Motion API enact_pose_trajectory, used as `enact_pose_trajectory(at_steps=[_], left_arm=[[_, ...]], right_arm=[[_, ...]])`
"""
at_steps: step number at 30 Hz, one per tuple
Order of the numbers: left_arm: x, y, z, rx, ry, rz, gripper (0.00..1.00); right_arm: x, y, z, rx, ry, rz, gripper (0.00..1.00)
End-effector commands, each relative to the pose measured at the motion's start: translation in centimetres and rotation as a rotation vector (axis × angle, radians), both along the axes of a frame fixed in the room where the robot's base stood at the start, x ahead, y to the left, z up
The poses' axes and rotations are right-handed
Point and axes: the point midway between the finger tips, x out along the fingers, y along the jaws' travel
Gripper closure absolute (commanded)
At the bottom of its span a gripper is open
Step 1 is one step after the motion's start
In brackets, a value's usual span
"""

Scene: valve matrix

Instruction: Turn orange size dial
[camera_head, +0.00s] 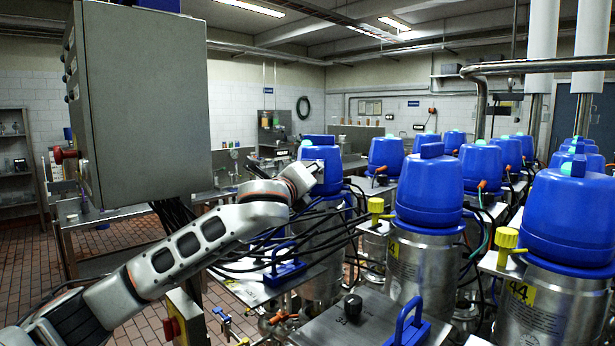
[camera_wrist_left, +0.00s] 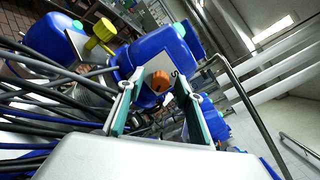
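The orange dial (camera_wrist_left: 160,81) shows in the left wrist view, on a pale plate (camera_wrist_left: 150,68) marked "S" beside a blue valve head (camera_wrist_left: 160,42). My left gripper (camera_wrist_left: 157,90) is open. Its two fingers frame the dial, with a visible gap on both sides, and the dial lies near or just beyond the fingertips; the exact depth I cannot tell. In the head view my left arm (camera_head: 215,235) reaches to the nearest left blue-topped valve (camera_head: 322,155). The fingers and this dial cannot be made out there. My right gripper is not in view.
Several steel valves with blue heads (camera_head: 434,190) stand in rows to the right. Yellow knobs (camera_head: 507,240) stick out between them. Black cables (camera_head: 255,262) run beneath my left arm. A grey control cabinet (camera_head: 145,105) hangs at the upper left.

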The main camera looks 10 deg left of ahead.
Motion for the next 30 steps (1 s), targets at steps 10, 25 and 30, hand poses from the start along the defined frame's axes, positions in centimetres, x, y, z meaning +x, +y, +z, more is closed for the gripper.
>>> enact_pose_trajectory(at_steps=[10, 25, 30], left_arm=[[-1.8, 0.2, 0.1, -0.001, -0.002, -0.001, 0.64], [-10.5, 0.8, 0.0, 0.000, -0.001, -0.001, 0.64], [-11.7, 1.0, 0.0, -0.001, 0.000, 0.000, 0.64]], right_arm=[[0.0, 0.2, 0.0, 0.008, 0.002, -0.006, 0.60], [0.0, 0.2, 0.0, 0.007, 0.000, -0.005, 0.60], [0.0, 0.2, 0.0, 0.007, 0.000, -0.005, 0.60]])
